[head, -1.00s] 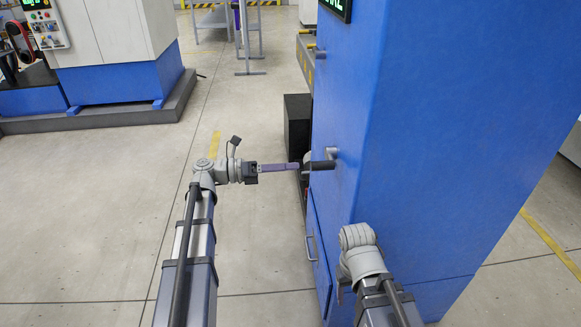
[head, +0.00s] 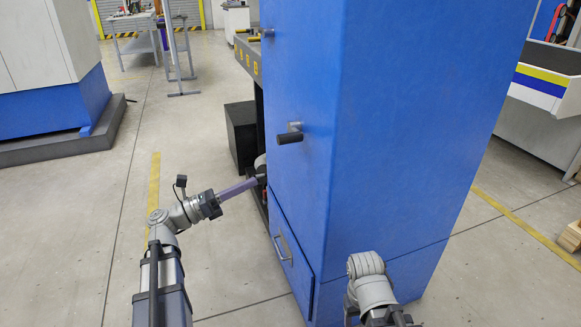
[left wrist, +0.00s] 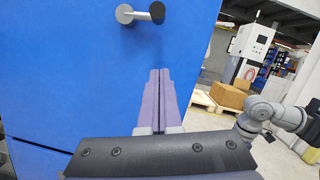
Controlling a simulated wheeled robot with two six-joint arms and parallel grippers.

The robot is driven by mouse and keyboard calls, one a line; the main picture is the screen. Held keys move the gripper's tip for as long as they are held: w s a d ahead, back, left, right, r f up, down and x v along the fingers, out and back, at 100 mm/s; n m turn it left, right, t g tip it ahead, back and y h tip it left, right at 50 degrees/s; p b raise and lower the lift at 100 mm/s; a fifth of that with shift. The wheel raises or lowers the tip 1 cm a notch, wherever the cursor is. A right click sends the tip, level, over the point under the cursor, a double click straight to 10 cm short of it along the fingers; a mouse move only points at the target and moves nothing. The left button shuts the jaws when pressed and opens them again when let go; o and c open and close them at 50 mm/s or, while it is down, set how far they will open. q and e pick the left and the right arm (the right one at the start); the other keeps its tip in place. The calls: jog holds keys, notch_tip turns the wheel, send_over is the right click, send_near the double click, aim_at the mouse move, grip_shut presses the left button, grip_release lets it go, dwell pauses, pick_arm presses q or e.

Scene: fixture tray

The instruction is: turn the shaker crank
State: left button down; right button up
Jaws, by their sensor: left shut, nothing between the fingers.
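The shaker crank (head: 290,136) is a small grey arm with a black handle on the blue cabinet's side face. In the left wrist view the crank (left wrist: 141,15) shows at the top, above and left of my fingertips. My left gripper (head: 256,182) has long purple fingers, shut together and empty. Its tips are below the crank in the head view, apart from it and close to the cabinet. The left fingers (left wrist: 164,72) point at the blue face in the wrist view. My right arm shows at the lower right of the head view; its gripper is out of sight.
The blue cabinet (head: 390,120) fills the middle, with a drawer (head: 292,258) and handle low on its side. A black box (head: 241,137) stands on the floor behind it. Open floor (head: 90,220) lies to the left. Cardboard boxes (left wrist: 229,95) show in the wrist view.

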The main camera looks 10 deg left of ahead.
pick_arm(q)
jog(key=w+d+r+p, duration=0.6)
jog(key=w+d, duration=0.1)
dwell(0.6)
jog(key=shift+w+r, duration=0.1)
